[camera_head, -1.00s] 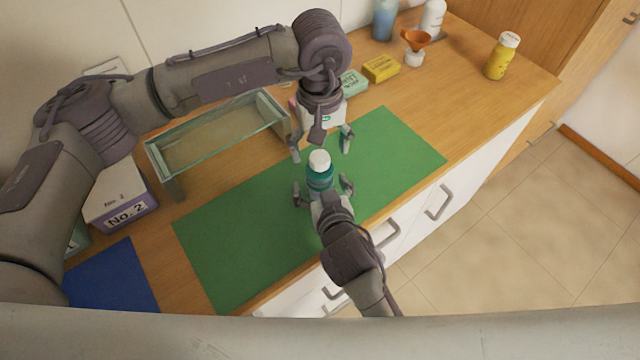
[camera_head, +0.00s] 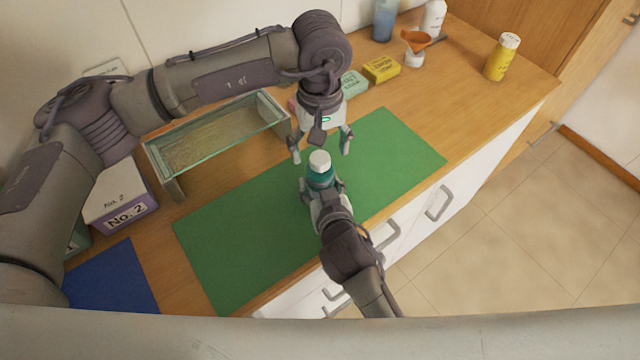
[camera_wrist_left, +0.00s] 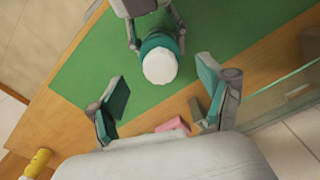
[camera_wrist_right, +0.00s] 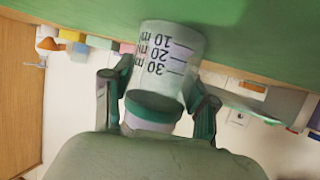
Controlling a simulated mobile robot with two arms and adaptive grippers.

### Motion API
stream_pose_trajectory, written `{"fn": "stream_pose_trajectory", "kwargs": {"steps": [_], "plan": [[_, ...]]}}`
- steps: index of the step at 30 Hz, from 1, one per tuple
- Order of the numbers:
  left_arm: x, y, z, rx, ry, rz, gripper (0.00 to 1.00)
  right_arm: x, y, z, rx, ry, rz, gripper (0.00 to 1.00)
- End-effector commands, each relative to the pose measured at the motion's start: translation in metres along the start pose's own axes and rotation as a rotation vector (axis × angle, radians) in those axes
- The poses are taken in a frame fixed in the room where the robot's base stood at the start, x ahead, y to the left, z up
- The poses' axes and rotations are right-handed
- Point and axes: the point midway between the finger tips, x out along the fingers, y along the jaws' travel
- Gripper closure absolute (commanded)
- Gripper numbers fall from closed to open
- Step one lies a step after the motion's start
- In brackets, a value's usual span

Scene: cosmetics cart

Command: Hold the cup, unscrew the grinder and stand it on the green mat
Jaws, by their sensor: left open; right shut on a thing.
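The grinder (camera_head: 320,162) has a white top and a teal body, and stands upright over the green mat (camera_head: 400,150). In the right wrist view, the clear cup (camera_wrist_right: 172,50) has black millilitre marks, and the grinder (camera_wrist_right: 152,118) sits on it. My right gripper (camera_head: 321,187) is shut on the cup from the front side. My left gripper (camera_head: 321,153) is open and empty, pointing down above and behind the grinder. In the left wrist view the white top (camera_wrist_left: 159,67) lies beyond the open fingers, apart from them. The head view mostly hides the cup.
A glass-walled tray (camera_head: 172,188) stands left of the mat, near a No. 2 box (camera_head: 122,205) and a blue mat (camera_head: 112,280). Yellow (camera_head: 381,68) and mint (camera_head: 354,83) boxes, an orange funnel (camera_head: 416,39) and a yellow bottle (camera_head: 502,57) are at the back. The mat is clear around the cup.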

Motion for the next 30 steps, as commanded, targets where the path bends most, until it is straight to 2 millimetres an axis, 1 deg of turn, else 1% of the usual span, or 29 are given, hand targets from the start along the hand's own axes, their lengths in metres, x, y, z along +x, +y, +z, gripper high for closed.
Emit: {"fn": "stream_pose_trajectory", "kwargs": {"steps": [2,4,9,13,17,24,30], "plan": [[-0.001,0.000,0.000,0.027,0.002,0.000,0.21,0.000,0.000,0.001,0.000,-0.001,0.000,1.00],[-0.002,0.001,-0.001,0.093,0.005,0.000,0.21,0.000,0.000,0.001,0.000,-0.001,0.000,1.00],[-0.005,0.000,-0.001,0.301,0.005,-0.001,0.21,0.000,0.000,0.001,-0.001,-0.001,0.000,1.00],[-0.001,-0.001,-0.001,0.383,0.001,-0.002,0.21,0.000,0.000,0.001,-0.001,-0.001,0.000,1.00],[0.015,-0.001,0.000,0.394,-0.003,-0.001,0.21,0.000,0.000,0.001,-0.001,-0.002,0.000,1.00],[0.053,0.000,0.000,0.393,-0.003,-0.001,0.21,0.000,0.000,0.001,-0.001,-0.002,0.000,1.00],[0.071,0.000,0.000,0.392,-0.001,0.001,0.21,0.000,0.000,0.001,-0.001,-0.002,0.000,1.00]]}}
